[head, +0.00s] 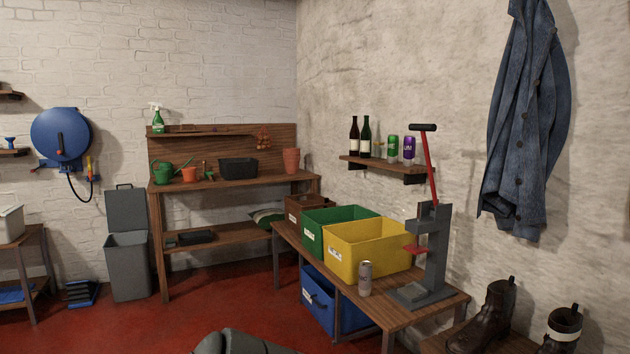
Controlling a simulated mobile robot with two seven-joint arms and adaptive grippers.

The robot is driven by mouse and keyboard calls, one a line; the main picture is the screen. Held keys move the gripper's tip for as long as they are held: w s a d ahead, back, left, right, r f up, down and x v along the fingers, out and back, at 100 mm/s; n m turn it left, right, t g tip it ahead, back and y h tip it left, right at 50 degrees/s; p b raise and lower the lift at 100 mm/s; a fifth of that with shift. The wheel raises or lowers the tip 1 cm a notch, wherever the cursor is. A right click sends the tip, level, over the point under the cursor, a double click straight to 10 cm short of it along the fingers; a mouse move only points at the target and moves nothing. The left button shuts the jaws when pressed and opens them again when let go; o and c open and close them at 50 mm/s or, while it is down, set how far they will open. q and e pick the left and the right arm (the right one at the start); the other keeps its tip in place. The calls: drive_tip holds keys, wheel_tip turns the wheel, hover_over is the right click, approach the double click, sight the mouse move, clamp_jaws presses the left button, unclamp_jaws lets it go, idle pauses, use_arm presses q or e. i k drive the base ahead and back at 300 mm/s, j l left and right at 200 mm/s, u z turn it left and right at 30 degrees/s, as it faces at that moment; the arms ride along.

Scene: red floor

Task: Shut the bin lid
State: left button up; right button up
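A grey bin (127,267) stands on the red floor against the white brick wall, left of the wooden potting bench. Its grey lid (126,209) is open, raised upright behind the bin and close to the wall. A handle shows at the lid's top edge. The bin is across the room from me, and no gripper is near it. A dark grey rounded part at the bottom edge looks like part of my own arm. Neither of my grippers can be seen.
The potting bench (230,186) stands right of the bin. Dark blue stacked items (82,293) lie on the floor at its left, beside a small table (35,262). A low bench (400,310) with green and yellow crates runs along the right wall. Red floor (215,305) is open between.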

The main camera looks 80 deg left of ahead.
sight(126, 209)
drive_tip(key=k+u, duration=0.2)
drive_tip(key=u, duration=0.25)
drive_tip(key=k+j+u, duration=0.1)
drive_tip(key=u, duration=0.3)
drive_tip(key=k+u, duration=0.1)
drive_tip(key=u, duration=1.75)
drive_tip(key=i+u, duration=0.15)
drive_tip(key=u, duration=0.25)
drive_tip(key=i+u, duration=0.2)
drive_tip(key=u, duration=0.25)
drive_tip(key=i+u, duration=0.15)
drive_tip(key=u, duration=0.25)
drive_tip(key=i+l, duration=0.2)
drive_tip(key=i, duration=0.25)
drive_tip(key=i+l, duration=0.2)
drive_tip(key=i, duration=0.3)
drive_tip(key=i+l, duration=0.2)
drive_tip(key=i, duration=1.95)
